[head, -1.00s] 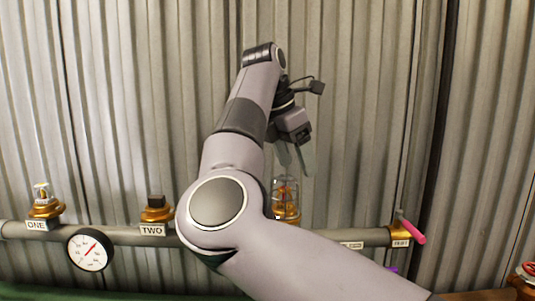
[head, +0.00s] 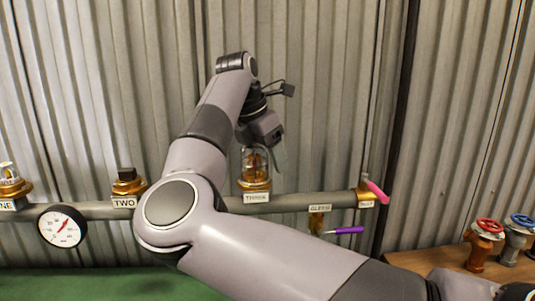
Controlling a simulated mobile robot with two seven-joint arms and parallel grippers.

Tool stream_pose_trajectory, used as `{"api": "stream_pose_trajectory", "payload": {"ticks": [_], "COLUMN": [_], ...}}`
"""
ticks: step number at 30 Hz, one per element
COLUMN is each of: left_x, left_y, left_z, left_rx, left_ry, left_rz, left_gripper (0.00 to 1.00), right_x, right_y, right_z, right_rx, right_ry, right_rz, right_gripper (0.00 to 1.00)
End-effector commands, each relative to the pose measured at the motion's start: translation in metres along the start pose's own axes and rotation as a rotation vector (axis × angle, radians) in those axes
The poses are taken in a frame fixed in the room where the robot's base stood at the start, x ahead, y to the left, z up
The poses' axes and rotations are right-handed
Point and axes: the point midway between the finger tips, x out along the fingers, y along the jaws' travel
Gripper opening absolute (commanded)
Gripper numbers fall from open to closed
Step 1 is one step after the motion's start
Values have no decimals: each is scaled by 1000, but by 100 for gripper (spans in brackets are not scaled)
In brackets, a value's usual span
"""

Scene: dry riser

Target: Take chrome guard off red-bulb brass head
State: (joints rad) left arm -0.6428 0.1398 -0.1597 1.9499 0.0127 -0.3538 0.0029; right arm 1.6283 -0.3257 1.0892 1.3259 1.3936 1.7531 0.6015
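The chrome guard (head: 244,157) is a wire cage around a red bulb. It sits upright on the brass head (head: 255,184) over the label "THREE" on the pipe. My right gripper (head: 267,160) points downward at the top of the guard. One finger shows just right of the cage, with its tip beside the guard's upper half. The other finger is hard to make out around the cage, and contact cannot be told. The fingers look spread. My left gripper is out of view.
A grey pipe (head: 290,203) runs across the corrugated wall. It carries brass head TWO (head: 128,184), a gauge (head: 62,227), a pink lever (head: 377,192) and a purple lever (head: 345,230). Red (head: 489,226) and blue (head: 522,221) handwheels stand on a wooden surface at right.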

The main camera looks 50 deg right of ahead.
Motion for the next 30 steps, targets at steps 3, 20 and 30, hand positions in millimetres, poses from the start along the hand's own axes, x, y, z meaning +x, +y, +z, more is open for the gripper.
{"api": "stream_pose_trajectory", "payload": {"ticks": [3, 20, 30], "left_x": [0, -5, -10], "left_y": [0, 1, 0], "left_z": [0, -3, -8], "left_rx": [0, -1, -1], "left_ry": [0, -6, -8], "left_rz": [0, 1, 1], "left_gripper": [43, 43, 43], "right_x": [0, -8, -18], "right_y": [0, 0, 0], "right_z": [0, 3, 7], "right_rx": [0, -1, 0], "right_ry": [0, 2, 1], "right_rz": [0, 0, 0], "right_gripper": [31, 0, 0]}}
